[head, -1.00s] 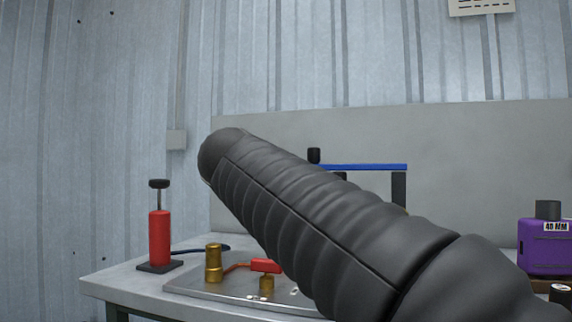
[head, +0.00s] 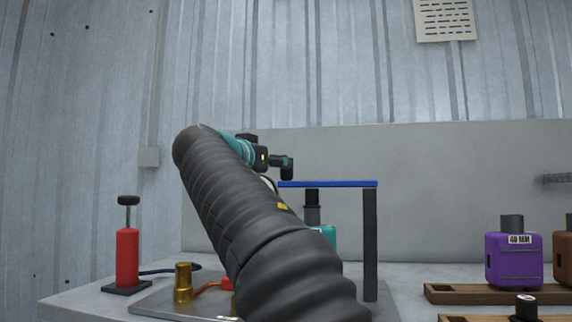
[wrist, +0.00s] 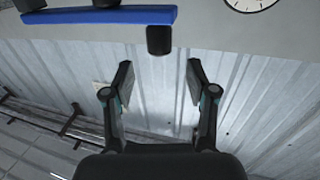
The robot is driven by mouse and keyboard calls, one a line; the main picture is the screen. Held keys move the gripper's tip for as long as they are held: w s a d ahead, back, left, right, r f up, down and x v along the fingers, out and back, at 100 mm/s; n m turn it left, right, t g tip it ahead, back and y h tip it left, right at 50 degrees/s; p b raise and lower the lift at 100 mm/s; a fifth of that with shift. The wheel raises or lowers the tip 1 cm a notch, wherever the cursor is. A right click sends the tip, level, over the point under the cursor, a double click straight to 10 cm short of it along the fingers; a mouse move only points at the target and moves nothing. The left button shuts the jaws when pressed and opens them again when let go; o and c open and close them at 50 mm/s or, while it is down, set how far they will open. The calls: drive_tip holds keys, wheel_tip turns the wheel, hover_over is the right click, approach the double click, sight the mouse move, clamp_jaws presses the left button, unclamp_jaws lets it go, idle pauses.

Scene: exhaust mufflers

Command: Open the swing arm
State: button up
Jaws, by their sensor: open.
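The swing arm is a blue bar (head: 328,184) on a dark upright post (head: 370,245) at its right end. A black knob (head: 287,168) stands at its left end. The bar lies level above a teal muffler (head: 322,238) with a dark neck, partly hidden by my arm. In the wrist view the blue bar (wrist: 100,16) crosses the upper left, with the black knob (wrist: 159,40) at its end. My gripper (wrist: 159,76) is open and empty; the knob appears centred between its fingers, just past their tips. Contact cannot be told.
A red pump-like cylinder (head: 127,256) and a brass fitting (head: 183,282) stand at the bench's left. A purple muffler (head: 513,258) and wooden racks (head: 455,293) are at the right. A grey panel (head: 450,155) closes the back. My arm hides the bench's middle.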

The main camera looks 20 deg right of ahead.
drive_tip(key=shift+p+x, duration=0.55)
drive_tip(key=shift+x, duration=2.65)
clamp_jaws()
